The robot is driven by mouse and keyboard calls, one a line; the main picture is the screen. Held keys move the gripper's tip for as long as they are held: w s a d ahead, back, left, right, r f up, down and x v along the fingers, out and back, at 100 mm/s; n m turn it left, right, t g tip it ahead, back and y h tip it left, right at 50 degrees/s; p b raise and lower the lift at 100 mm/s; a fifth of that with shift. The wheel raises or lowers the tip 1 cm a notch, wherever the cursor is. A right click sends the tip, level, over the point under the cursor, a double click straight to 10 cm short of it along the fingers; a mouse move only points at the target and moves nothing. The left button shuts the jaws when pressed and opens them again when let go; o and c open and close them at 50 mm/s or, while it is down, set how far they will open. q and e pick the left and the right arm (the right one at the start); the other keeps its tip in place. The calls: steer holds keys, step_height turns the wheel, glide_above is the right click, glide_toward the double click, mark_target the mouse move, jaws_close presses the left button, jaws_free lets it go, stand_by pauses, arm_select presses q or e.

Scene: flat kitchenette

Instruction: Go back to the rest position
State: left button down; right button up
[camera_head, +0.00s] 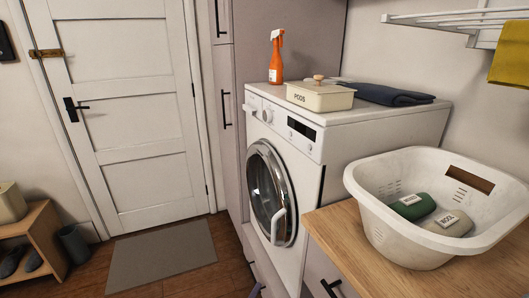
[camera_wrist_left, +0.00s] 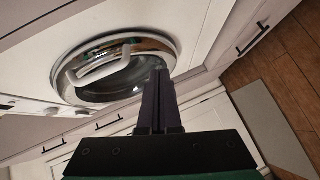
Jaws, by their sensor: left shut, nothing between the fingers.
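My left gripper (camera_wrist_left: 158,76) shows in the left wrist view with its two dark fingers together and nothing between them. Its fingertips appear in front of the lower edge of the round washing machine door (camera_wrist_left: 115,72); I cannot tell the gap between them. In the head view only a small dark bit, probably of this gripper (camera_head: 257,290), shows at the bottom edge. The white washing machine (camera_head: 335,150) has its round door closed in the head view. My right gripper is in neither view.
A white basket (camera_head: 365,200) with a green bottle (camera_head: 413,206) and a beige bottle (camera_head: 449,223) stands on the wooden counter (camera_head: 335,235). An orange spray bottle (camera_head: 276,62), a pods box (camera_head: 320,97) and folded dark cloth (camera_head: 388,94) sit on the washer. Floor shows around the grey mat (camera_head: 163,255).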

arm_select(q)
steer(key=s+a+f+m+g+y+p, duration=0.15)
steer(key=s+a+f+m+g, duration=0.35)
steer(key=s+f, duration=0.6)
steer(key=s+a+f+m+g+y+p, duration=0.1)
steer(key=s+a+f, duration=0.3)
steer(key=s, duration=0.6)
steer(key=s+a+f+m+g+y+p, duration=0.1)
steer(key=s+a+f+m+g, duration=0.3)
steer(key=s+a, duration=0.4)
steer(key=s+a+f+m+g+y+p, duration=0.2)
steer(key=s+a+f, duration=0.3)
steer(key=s, duration=0.8)
steer(key=shift+a+f+m+g+p, duration=0.2)
steer(key=shift+a+m+g+p, duration=0.15)
steer(key=shift+a+m+g, duration=0.2)
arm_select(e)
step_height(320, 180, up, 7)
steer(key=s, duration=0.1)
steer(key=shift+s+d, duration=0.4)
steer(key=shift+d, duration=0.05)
